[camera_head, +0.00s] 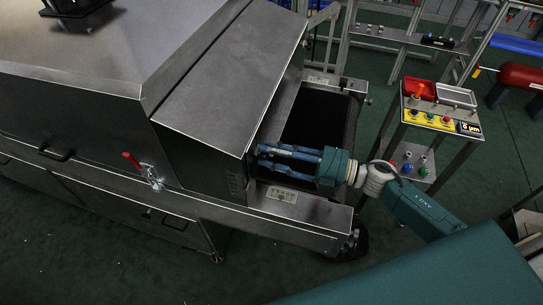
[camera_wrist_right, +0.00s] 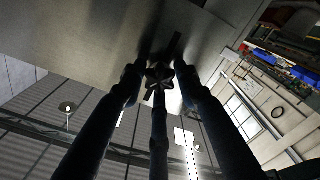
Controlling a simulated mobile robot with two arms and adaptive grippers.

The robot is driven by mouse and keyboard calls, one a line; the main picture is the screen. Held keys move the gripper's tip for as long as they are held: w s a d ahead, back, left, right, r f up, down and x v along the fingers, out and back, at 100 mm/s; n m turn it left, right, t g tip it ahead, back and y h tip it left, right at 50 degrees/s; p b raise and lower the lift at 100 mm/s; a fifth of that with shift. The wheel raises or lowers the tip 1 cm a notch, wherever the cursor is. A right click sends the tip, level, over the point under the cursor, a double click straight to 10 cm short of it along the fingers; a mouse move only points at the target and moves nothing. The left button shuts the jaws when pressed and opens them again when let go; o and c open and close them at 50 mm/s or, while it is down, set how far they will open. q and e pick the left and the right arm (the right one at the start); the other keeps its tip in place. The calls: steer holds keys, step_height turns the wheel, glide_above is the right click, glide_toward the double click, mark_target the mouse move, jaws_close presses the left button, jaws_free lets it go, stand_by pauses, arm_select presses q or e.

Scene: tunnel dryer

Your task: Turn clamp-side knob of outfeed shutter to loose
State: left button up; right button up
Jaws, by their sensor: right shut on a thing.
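My right gripper (camera_head: 262,151) reaches in from the right, over the outfeed end of the dryer. Its blue fingers point left under the front edge of the sloping metal hood (camera_head: 228,75). In the right wrist view, the long dark fingers close around a small dark star-shaped knob (camera_wrist_right: 160,76), with a thin stem or slot behind it. The knob stands at a flat grey metal plate (camera_wrist_right: 75,35), which looks like the shutter. In the head view the knob is hidden by the hood and fingers. My left gripper is not in view.
A dark belt (camera_head: 318,120) runs out under the hood. A red-handled clamp (camera_head: 131,160) sits on the dryer's side. A small label panel (camera_head: 283,195) lies on the frame below my gripper. A control stand (camera_head: 428,118) with buttons is at right.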

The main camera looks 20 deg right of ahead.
steer(key=n+b, duration=0.8)
steer(key=n, duration=0.3)
steer(key=shift+f, duration=0.1)
steer(key=shift+n, duration=0.3)
stand_by(0.3)
steer(key=o, duration=1.1)
steer(key=shift+o, duration=0.2)
steer(key=shift+d, duration=0.1)
